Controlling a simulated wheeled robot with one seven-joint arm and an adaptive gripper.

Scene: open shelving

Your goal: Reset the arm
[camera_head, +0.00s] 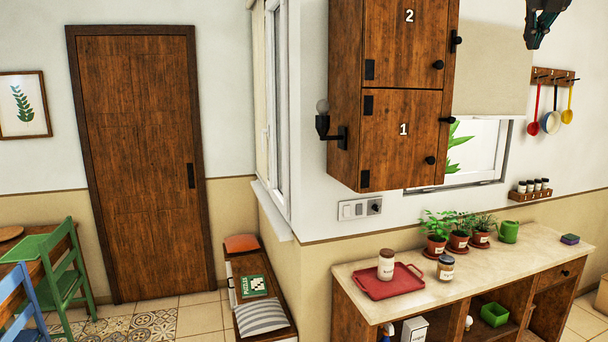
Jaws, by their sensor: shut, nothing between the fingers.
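My gripper (535,36) hangs at the top right of the head view, pointing down. It is dark with a small teal patch near its tips. It is shut and empty, well above the counter and touching nothing. The rest of my arm is cut off by the top edge of the picture.
A wooden wall cabinet (403,140) with doors marked 1 and 2 hangs left of my gripper. Below, a counter (510,262) holds a red tray (388,290), jars and potted plants (459,240). Utensils (550,122) hang at right. The air around my gripper is clear.

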